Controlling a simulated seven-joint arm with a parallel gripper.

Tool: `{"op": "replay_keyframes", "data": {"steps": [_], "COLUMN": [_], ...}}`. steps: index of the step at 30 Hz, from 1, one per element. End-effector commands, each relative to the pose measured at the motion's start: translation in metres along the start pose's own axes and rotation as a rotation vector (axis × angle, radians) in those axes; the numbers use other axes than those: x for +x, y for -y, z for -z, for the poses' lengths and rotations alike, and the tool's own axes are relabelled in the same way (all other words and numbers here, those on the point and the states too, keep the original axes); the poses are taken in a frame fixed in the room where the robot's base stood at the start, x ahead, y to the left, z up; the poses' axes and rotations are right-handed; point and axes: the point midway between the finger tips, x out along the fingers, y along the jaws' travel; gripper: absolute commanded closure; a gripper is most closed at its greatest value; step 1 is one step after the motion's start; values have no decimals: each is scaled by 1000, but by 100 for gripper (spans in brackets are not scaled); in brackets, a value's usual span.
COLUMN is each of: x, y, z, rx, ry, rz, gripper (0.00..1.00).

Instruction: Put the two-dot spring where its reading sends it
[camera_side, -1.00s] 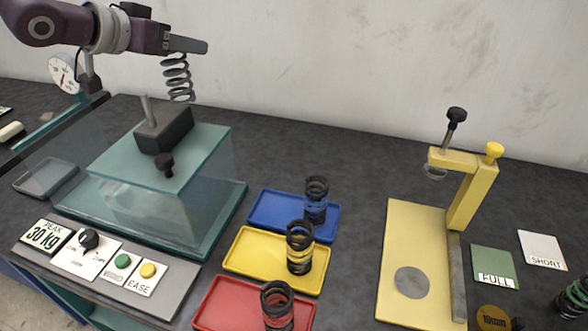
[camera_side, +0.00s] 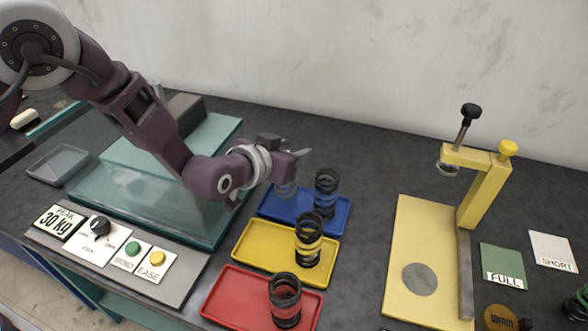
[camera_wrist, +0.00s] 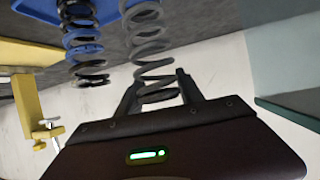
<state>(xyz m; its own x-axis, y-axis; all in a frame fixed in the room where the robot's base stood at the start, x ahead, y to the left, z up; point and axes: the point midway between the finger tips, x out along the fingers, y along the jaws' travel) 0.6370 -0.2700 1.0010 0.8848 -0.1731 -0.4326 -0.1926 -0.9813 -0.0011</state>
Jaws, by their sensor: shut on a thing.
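My gripper (camera_side: 288,160) is shut on a grey coil spring (camera_side: 286,188), roughly upright at the left part of the blue tray (camera_side: 343,209). I cannot tell whether its lower end touches the tray. In the wrist view the grey spring (camera_wrist: 150,48) stands out from between my fingers (camera_wrist: 157,90); no dots can be made out on it. A dark spring with a blue band (camera_side: 326,194) stands in the same tray, just right of the held one.
The yellow tray (camera_side: 255,250) and red tray (camera_side: 232,292) each hold a dark banded spring. A glass-like guarded tester (camera_side: 150,165) stands left. A yellow gauge stand (camera_side: 408,245) stands right, by cards marked FULL (camera_side: 502,265) and SHORT (camera_side: 553,250).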

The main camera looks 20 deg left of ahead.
Motion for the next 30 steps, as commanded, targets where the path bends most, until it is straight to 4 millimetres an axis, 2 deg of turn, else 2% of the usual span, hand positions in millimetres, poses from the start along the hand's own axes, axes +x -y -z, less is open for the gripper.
{"op": "replay_keyframes", "data": {"steps": [1, 4, 15, 16, 18, 19, 30], "x": [5, 12, 15, 15, 14, 14, 10], "y": [0, 0, 0, 0, 0, 0, -1], "z": [-11, -25, -31, -31, -31, -31, -28], "rx": [2, 1, 0, 0, 0, 0, 0], "ry": [4, 3, 1, 2, 2, 2, 2], "rz": [1, -1, -2, -2, -2, -2, -2], "gripper": [100, 100, 100, 52, 38, 34, 34]}}
